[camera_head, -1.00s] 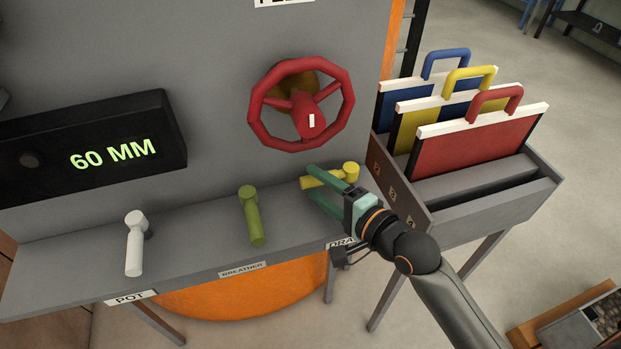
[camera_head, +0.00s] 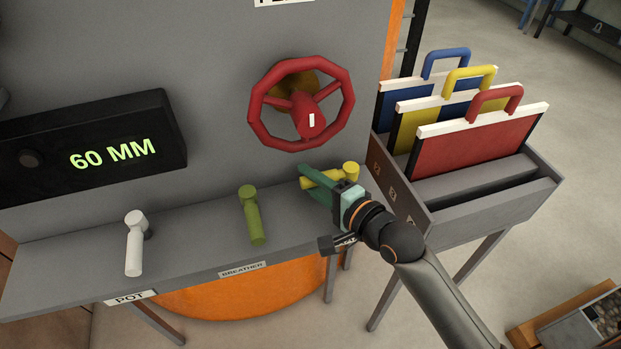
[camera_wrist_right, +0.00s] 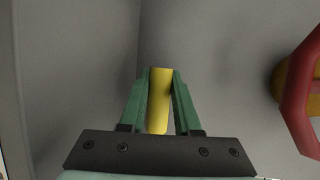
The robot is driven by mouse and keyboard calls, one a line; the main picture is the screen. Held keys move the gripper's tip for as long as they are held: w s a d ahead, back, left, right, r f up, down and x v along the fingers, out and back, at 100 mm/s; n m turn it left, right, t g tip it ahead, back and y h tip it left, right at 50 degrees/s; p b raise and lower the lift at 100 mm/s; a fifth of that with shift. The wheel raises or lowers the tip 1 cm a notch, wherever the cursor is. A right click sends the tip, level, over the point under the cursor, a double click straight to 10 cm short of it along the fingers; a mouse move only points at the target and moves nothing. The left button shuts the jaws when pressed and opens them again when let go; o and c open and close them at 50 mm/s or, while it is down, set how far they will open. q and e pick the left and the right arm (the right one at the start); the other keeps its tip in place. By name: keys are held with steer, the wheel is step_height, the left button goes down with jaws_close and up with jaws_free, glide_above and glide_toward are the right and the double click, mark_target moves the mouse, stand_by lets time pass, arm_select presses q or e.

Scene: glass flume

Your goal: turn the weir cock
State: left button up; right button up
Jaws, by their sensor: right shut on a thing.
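Three lever cocks stand along the grey ledge: a white one (camera_head: 135,243) above a POT label, a green one (camera_head: 251,215) above a BREATHER label, and a yellow one (camera_head: 347,172) at the right end. No readable label says weir. The yellow lever points left, roughly along the ledge. My right gripper (camera_head: 318,186) is shut on the yellow lever, with its green fingers on either side. In the right wrist view the yellow lever (camera_wrist_right: 159,100) lies between the two fingers. The label below the yellow cock is mostly hidden by my gripper. My left gripper is not in view.
A red handwheel (camera_head: 301,104) is on the panel just above the yellow cock. A display (camera_head: 90,145) reads 60 MM at left. A grey rack (camera_head: 480,200) with blue, yellow and red gates stands close to the right of my gripper.

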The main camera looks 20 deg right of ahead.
jaws_close()
stand_by(0.8)
